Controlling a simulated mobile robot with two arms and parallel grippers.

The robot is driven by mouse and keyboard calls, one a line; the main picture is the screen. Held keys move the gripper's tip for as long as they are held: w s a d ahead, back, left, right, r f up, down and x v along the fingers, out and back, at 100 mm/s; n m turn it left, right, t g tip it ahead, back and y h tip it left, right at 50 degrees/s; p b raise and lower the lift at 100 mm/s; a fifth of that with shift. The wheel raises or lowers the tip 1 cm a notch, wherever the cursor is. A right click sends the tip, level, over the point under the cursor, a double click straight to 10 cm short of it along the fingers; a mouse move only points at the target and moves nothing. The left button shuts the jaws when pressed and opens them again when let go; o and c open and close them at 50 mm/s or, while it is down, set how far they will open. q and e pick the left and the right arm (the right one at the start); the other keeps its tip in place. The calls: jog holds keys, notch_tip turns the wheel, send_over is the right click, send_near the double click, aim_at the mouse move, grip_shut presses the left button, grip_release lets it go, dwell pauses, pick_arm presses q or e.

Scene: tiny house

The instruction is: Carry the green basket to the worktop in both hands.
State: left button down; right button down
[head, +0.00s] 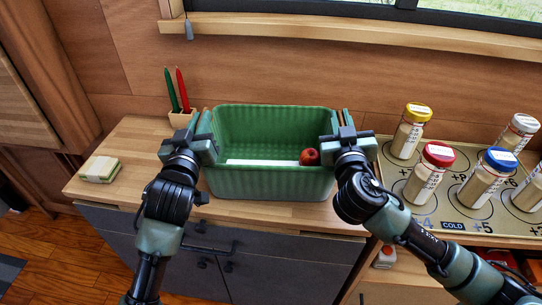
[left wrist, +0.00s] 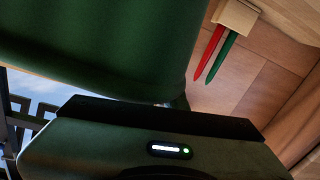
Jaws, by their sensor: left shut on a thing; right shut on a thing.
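The green basket (head: 270,184) is at the wooden worktop (head: 130,150), over its middle part. It looks level; I cannot tell whether its base touches the top. Inside it are a red apple (head: 310,157) and a flat white thing (head: 262,162). My left gripper (head: 200,140) is shut on the basket's left side, and my right gripper (head: 345,137) on its right side. The green basket wall (left wrist: 100,40) also fills much of the left wrist view, close to the gripper body. The fingertips are hidden there.
A holder (head: 182,118) with a green and a red pencil-like stick stands behind left. A pale folded pad (head: 100,169) lies at the left. Several lidded jars, one red-lidded (head: 428,172), stand on a marked mat (head: 410,213) at the right. Bare worktop shows left of the basket.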

pick_arm(q)
jog(key=shift+a+r, duration=0.1)
jog(key=shift+a, duration=0.05)
